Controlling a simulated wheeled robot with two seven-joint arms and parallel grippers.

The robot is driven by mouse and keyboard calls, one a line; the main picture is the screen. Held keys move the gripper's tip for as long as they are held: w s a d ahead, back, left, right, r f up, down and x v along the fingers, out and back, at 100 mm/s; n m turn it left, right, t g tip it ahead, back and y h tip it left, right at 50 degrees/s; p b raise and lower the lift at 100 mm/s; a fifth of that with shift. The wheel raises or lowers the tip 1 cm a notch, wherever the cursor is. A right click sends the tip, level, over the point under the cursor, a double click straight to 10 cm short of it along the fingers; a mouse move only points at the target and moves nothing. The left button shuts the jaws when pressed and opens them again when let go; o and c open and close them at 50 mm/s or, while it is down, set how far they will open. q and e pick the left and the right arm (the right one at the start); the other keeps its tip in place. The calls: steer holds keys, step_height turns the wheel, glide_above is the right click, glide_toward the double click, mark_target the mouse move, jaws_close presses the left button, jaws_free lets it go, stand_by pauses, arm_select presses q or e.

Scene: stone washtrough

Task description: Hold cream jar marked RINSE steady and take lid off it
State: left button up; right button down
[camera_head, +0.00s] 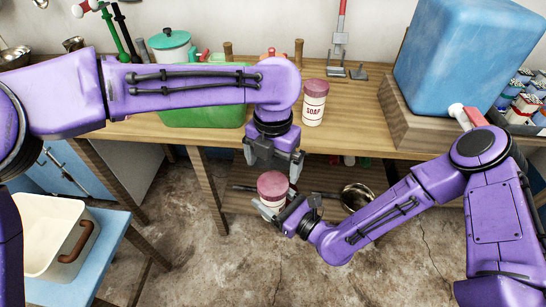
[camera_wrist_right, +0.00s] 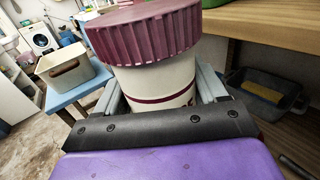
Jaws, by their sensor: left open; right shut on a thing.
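The cream jar (camera_head: 270,202) with a ribbed maroon lid (camera_head: 272,183) is held upright off the table, in front of its edge. My right gripper (camera_head: 275,205) is shut on the jar's body. In the right wrist view the cream body (camera_wrist_right: 155,85) with a maroon band sits between the fingers, and the lid (camera_wrist_right: 145,30) is on top. The word on its label cannot be read. My left gripper (camera_head: 274,162) is open just above the lid, pointing down; I cannot tell whether it touches the lid.
A similar jar marked SOAP (camera_head: 314,104) stands on the wooden table (camera_head: 350,130). A green basin (camera_head: 200,115) is left of it, and a large blue container (camera_head: 465,60) is at right.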

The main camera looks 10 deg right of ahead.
mark_target(273, 183)
arm_select(q)
step_height(273, 183, down, 7)
steer(key=shift+r, duration=0.2)
steer(key=c, duration=1.1)
steer(key=shift+o, duration=0.2)
steer(key=n, duration=0.7)
steer(key=shift+r, duration=0.1)
steer(key=n, duration=1.3)
steer(key=shift+d, duration=0.1)
